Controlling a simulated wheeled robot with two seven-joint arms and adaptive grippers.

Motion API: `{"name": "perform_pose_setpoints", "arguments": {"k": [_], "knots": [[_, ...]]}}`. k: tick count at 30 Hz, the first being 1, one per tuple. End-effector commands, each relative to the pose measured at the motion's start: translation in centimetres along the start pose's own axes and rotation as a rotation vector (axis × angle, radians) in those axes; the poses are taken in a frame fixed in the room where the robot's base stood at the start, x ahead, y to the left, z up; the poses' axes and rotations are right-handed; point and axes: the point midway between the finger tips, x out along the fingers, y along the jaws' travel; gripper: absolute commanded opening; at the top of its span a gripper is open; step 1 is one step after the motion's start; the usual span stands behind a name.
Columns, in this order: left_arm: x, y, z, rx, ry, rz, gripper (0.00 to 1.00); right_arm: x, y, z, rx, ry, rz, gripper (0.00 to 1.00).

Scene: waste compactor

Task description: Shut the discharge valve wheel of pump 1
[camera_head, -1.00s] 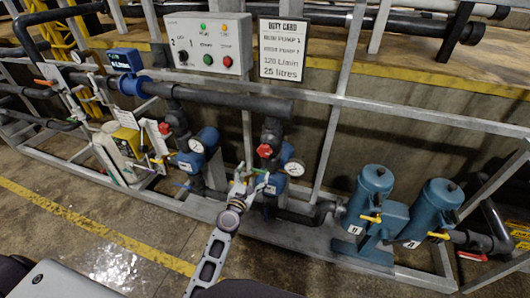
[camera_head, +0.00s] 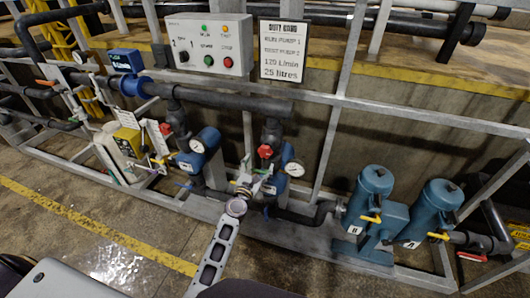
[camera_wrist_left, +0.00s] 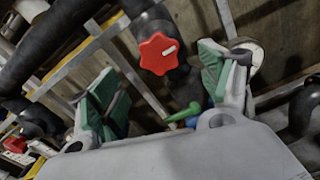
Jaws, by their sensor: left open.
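A red valve wheel (camera_head: 265,152) sits on the dark vertical pipe above the right-hand blue pump (camera_head: 275,184). A second red wheel (camera_head: 165,129) sits on the pipe above the left-hand blue pump (camera_head: 205,141). I cannot read which pump is pump 1. My left gripper (camera_head: 256,177) is just below the right-hand red wheel. In the left wrist view, the open green-padded fingers of this gripper (camera_wrist_left: 160,85) stand wide apart. The red wheel (camera_wrist_left: 158,54) shows between and beyond them, with nothing held. My right gripper is out of view.
A control box (camera_head: 208,43) and a duty card (camera_head: 283,49) stand above the pipes. Round gauges flank the pumps, one (camera_head: 295,168) right of the wheel. Two blue canisters (camera_head: 370,196) with yellow handles stand at the right. Grey frame rails cross the area.

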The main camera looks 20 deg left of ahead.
Motion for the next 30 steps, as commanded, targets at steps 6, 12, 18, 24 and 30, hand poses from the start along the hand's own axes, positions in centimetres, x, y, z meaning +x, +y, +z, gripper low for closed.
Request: {"name": "perform_pose_setpoints", "arguments": {"k": [6,12,18,24,30], "knots": [[1.8,0.0,0.1,0.0,-0.001,0.0,0.78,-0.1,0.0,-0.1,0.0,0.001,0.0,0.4],[3.4,0.1,0.1,0.0,-0.001,0.001,0.78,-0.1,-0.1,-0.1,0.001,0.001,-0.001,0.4],[5.0,0.0,0.0,0.001,-0.001,0.0,0.78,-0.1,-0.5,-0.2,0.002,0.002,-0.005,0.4],[6.6,0.0,0.0,0.0,-0.001,0.0,0.78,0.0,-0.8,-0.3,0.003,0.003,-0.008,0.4],[7.9,0.0,0.0,-0.001,-0.001,0.0,0.78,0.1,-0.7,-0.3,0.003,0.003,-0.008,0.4]]}}
